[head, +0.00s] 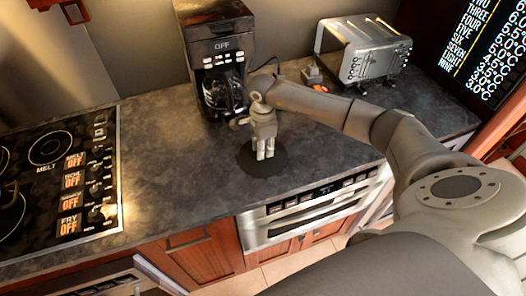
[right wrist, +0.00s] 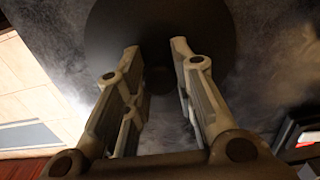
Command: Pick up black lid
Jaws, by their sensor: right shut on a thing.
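The black lid (head: 282,164) is a dark round disc at the front of the grey countertop, in front of the coffee maker. My right gripper (head: 265,156) points down onto the middle of the lid. In the right wrist view the lid (right wrist: 215,35) fills the top centre, and the two fingers of the right gripper (right wrist: 158,65) stand on either side of its centre. The right gripper is shut on the lid, at a dark knob-like part between the fingertips. I cannot tell whether the lid is clear of the counter. My left gripper is not in view.
A black coffee maker (head: 215,50) with a glass pot stands behind the lid. A silver toaster (head: 362,50) is at the back right. A stovetop (head: 60,175) lies at the left. The counter (head: 165,150) between stovetop and lid is clear. A drawer appliance (head: 310,212) sits below the front edge.

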